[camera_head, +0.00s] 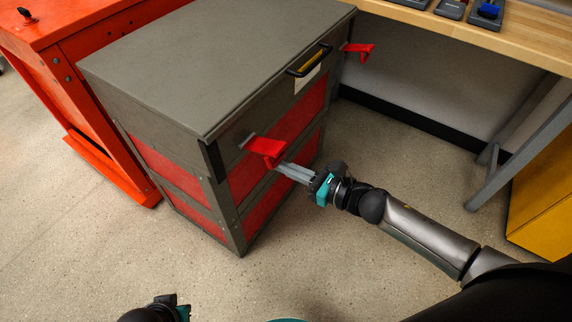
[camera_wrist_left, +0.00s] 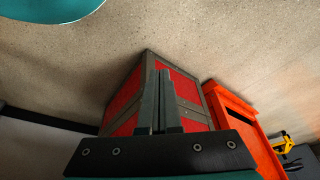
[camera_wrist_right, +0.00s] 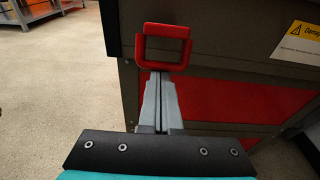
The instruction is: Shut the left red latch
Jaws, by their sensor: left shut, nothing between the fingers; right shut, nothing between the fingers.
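The left red latch (camera_head: 265,148) is on the front of a grey and red case, near its left corner below the lid edge. It sticks out from the front face. In the right wrist view, the latch (camera_wrist_right: 163,29) shows as a red loop. My right gripper (camera_head: 281,167) is shut and empty, with its fingertips at the lower outer end of the latch. I cannot tell whether they touch it. My left gripper (camera_wrist_left: 160,75) is shut and empty, away from the latch; only part of it shows at the bottom of the head view.
The case (camera_head: 200,70) has its lid down, a black front handle (camera_head: 309,61) and a second red latch (camera_head: 359,50) sticking out at right. An orange cabinet (camera_head: 62,40) stands at left, a wooden bench (camera_head: 480,35) behind right. Open floor lies in front.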

